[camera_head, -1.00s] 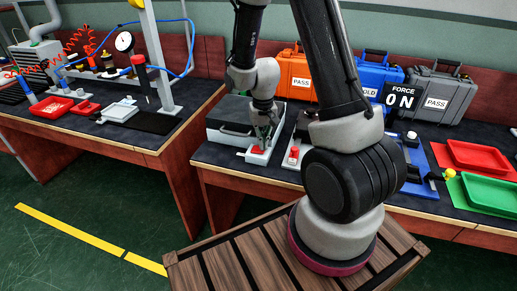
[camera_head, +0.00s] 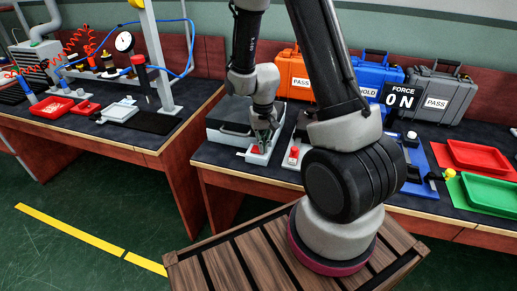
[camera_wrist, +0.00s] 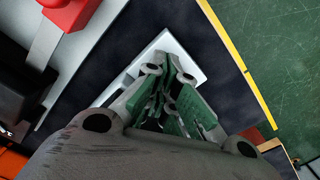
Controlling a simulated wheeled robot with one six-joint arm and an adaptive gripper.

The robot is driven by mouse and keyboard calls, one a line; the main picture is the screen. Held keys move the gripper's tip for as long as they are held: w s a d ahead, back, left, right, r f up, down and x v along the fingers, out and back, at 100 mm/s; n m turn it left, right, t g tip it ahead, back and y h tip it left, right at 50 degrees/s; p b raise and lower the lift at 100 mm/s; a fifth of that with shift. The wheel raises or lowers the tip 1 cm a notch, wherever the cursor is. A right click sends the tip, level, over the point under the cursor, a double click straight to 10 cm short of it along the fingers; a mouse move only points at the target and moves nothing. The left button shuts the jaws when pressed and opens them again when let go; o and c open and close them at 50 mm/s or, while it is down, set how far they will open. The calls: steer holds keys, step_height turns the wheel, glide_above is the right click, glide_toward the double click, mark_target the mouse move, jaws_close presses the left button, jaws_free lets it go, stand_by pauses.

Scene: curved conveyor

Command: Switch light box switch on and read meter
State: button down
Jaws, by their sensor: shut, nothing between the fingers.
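A dark grey flat box (camera_head: 229,117), possibly the light box, lies on the right bench. My gripper (camera_head: 262,147) is shut and empty, pointing down over this base. A black display (camera_head: 402,96) reads "FORCE 0 N".
A second device with a red button (camera_head: 294,153) stands close to the right of my gripper; its red part (camera_wrist: 68,12) shows in the wrist view. Orange, blue and grey cases stand behind. Red (camera_head: 478,156) and green (camera_head: 490,190) trays lie right. A dial gauge (camera_head: 124,41) stands on the left bench.

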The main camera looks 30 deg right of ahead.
steer(key=shift+r, duration=3.4)
steer(key=s+r+n+t, duration=0.1)
steer(key=s+r+t, duration=0.1)
steer(key=s+r, duration=0.8)
steer(key=s+d+r+n+t, duration=0.1)
steer(key=s+r+n+t, duration=0.1)
steer(key=s+r, duration=0.7)
steer(key=w+v, duration=0.1)
steer(key=v, duration=0.4)
steer(key=shift+d+r, duration=0.2)
steer(key=shift+d, duration=0.1)
